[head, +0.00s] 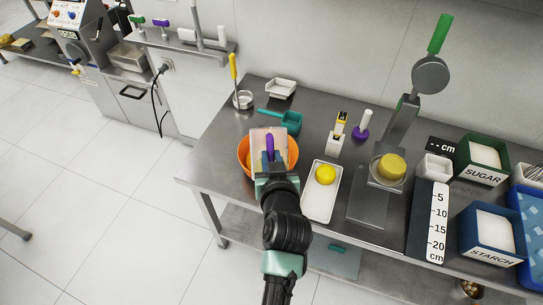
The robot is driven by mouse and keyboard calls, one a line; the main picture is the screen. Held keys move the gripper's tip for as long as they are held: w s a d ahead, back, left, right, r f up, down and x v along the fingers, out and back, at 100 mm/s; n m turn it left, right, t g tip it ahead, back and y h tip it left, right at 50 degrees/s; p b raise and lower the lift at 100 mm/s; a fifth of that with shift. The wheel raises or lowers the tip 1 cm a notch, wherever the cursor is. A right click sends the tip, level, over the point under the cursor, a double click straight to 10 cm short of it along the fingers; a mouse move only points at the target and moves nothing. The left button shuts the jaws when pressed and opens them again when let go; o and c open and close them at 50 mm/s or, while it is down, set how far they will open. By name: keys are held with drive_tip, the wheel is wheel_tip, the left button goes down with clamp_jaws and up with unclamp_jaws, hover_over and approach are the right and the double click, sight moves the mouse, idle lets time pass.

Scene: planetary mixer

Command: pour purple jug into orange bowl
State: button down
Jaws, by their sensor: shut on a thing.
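The orange bowl (243,158) stands on the steel table at its left part. My gripper (270,162) is over the bowl and hides much of it. My gripper is shut on the purple handle of the purple jug (269,142). A pale pinkish body, apparently the jug's, shows around the handle above the bowl. I cannot tell how far the jug is tilted or whether anything flows from it. The bowl's inside is mostly hidden.
A white tray (322,206) with a yellow ball (325,175) lies right of the bowl. A teal scoop (290,122) is just behind. A scale (370,201) bears a yellow round piece (391,167). Blue STARCH (492,237) and green SUGAR (485,160) bins stand right.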

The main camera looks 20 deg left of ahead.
drive_tip(key=shift+w+a+r+g+p, duration=0.15)
drive_tip(key=shift+w+r+g+p, duration=0.25)
drive_tip(key=shift+p, duration=0.8)
drive_tip(key=shift+r+p, duration=0.15)
drive_tip(key=shift+p, duration=0.4)
drive_tip(key=shift+h, duration=0.3)
drive_tip(key=shift+w, duration=0.1)
drive_tip(key=shift+w+a+r+g+p, duration=0.15)
drive_tip(key=shift+g+p, duration=0.15)
drive_tip(key=shift+p, duration=0.4)
drive_tip(key=shift+w+r+g+p, duration=0.1)
drive_tip(key=shift+w+g+p, duration=0.2)
drive_tip(key=shift+p, duration=0.3)
drive_tip(key=shift+a+h+p, duration=0.1)
drive_tip(key=shift+h+p, duration=0.2)
drive_tip(key=shift+w, duration=0.1)
